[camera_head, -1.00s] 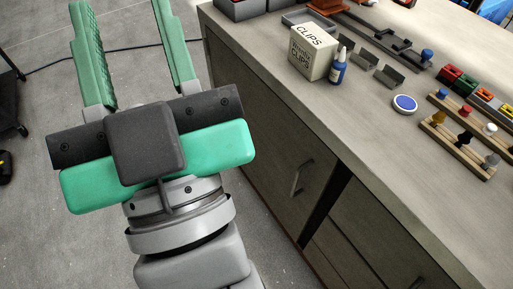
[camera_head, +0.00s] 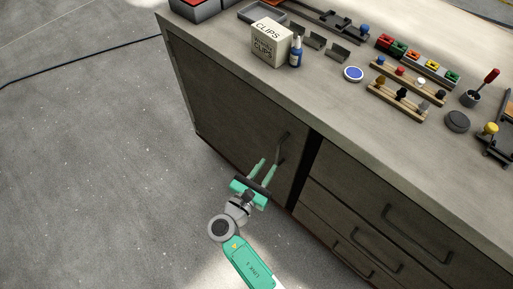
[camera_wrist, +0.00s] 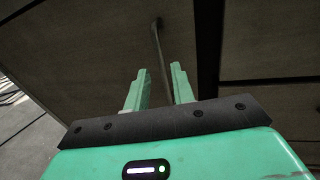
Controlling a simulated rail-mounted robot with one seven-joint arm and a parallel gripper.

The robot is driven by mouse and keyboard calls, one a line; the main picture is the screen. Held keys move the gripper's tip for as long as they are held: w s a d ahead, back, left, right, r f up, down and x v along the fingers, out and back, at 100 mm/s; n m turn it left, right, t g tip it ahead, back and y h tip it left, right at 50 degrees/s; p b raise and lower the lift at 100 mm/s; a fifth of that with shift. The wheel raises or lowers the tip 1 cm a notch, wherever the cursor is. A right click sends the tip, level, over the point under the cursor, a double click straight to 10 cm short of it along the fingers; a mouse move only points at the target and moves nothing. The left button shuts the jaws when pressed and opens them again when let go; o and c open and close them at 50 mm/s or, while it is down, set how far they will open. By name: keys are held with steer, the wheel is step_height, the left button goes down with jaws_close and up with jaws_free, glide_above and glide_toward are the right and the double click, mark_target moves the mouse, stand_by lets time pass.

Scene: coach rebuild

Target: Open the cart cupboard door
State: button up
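The cart cupboard door (camera_head: 225,115) is the grey-brown panel at the left of the cart front; it looks shut. Its dark bar handle (camera_head: 281,148) is near the door's right edge. My gripper (camera_head: 266,168) is low in front of the door, its two green fingers apart and pointing at the handle. In the wrist view the handle (camera_wrist: 158,45) runs down the picture into the space between the fingertips (camera_wrist: 156,82). Nothing is gripped. I cannot tell how deep the bar is between the fingers.
A dark vertical strip (camera_head: 306,165) separates the door from drawers (camera_head: 400,215) with bar handles on the right. The cart top (camera_head: 330,95) holds a clips box (camera_head: 271,42), a blue bottle (camera_head: 296,52) and small parts.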

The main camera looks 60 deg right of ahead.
mark_target(278, 151)
steer(key=d+b, duration=0.3)
steer(key=d, duration=0.4)
steer(key=shift+s+d+f, duration=0.1)
steer(key=shift+f, duration=0.05)
steer(key=shift+d, duration=0.45)
jaws_close()
